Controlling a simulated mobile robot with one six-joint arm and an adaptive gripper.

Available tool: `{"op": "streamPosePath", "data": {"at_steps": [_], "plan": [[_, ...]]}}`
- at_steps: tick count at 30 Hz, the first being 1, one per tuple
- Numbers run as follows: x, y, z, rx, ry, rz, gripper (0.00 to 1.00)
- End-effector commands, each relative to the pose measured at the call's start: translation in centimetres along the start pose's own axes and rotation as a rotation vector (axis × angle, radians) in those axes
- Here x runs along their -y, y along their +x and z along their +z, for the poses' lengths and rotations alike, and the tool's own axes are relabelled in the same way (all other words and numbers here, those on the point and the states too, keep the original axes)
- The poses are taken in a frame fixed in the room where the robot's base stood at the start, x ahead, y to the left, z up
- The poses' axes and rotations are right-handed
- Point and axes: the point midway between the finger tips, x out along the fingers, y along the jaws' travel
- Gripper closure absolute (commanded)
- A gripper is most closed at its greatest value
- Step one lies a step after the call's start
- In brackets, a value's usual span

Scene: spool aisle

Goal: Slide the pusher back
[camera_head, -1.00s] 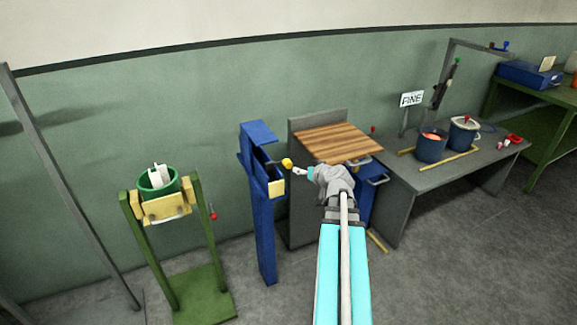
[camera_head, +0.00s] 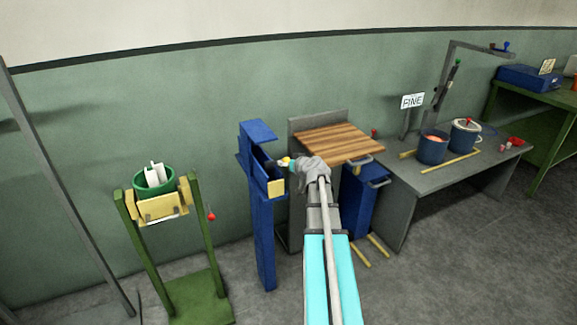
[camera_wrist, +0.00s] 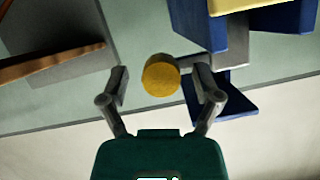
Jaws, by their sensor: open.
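The pusher's round yellow knob (camera_head: 284,161) is on the right side of the tall blue stand (camera_head: 262,230). In the wrist view the yellow knob (camera_wrist: 160,76) is between my two fingers, with a gap visible on each side. A grey rod behind the knob leads towards the blue stand (camera_wrist: 203,25). My gripper (camera_head: 291,163) is open and around the knob, reaching in from the right; it also shows in the wrist view (camera_wrist: 160,85). The inside of the blue trough is mostly hidden.
A grey cabinet with a wooden top (camera_head: 340,143) stands just right of the blue stand, close to my arm. A green stand with a green bucket (camera_head: 153,182) is on the left. A grey table (camera_head: 440,178) with blue pots is at the right.

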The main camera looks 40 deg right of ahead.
Motion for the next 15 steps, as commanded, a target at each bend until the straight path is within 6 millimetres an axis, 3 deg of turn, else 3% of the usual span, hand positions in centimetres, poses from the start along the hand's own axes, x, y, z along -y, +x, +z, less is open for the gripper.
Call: {"op": "streamPosePath", "data": {"at_steps": [10, 15], "plan": [[0.13, 0.16, 0.00, 0.000, -0.001, -0.001, 0.20], [0.13, 0.16, 0.00, 0.000, -0.001, -0.001, 0.51]]}}
